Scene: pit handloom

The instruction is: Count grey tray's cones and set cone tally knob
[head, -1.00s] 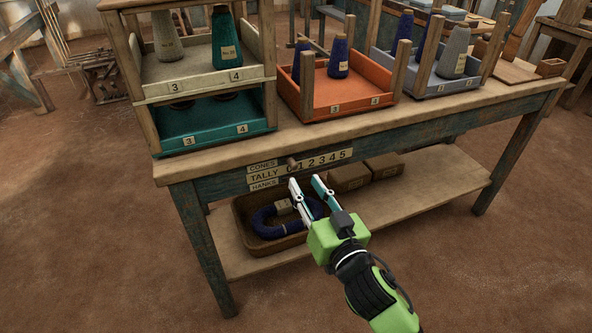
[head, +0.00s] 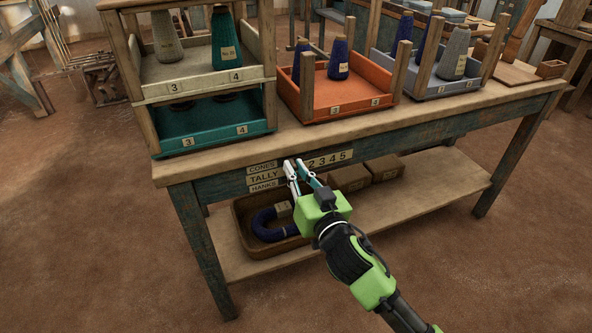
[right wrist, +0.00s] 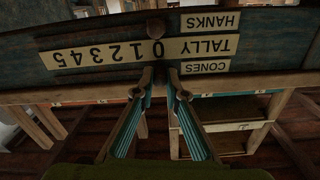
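The grey tray (head: 440,88) stands at the right of the bench. A grey cone (head: 453,55) and a dark blue cone (head: 428,38) stand in it; posts hide parts of its inside. The tally board (head: 264,176) on the bench front reads CONES, TALLY, HANKS, with digits 0 to 5. My right gripper (head: 295,166) is at its 0 end, fingers apart. The right wrist view shows the board upside down, with a brown knob (right wrist: 157,30) at 0 on the HANKS side. My fingertips (right wrist: 160,72) are on the CONES side; the cones knob is not clear there. My left gripper is out of view.
An orange tray (head: 345,112) with dark blue cones, and a beige tray (head: 160,92) above a teal tray (head: 215,137), share the bench top. On the shelf below are a brown bin (head: 243,238) holding a blue hank (head: 265,222) and small brown boxes (head: 384,167).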

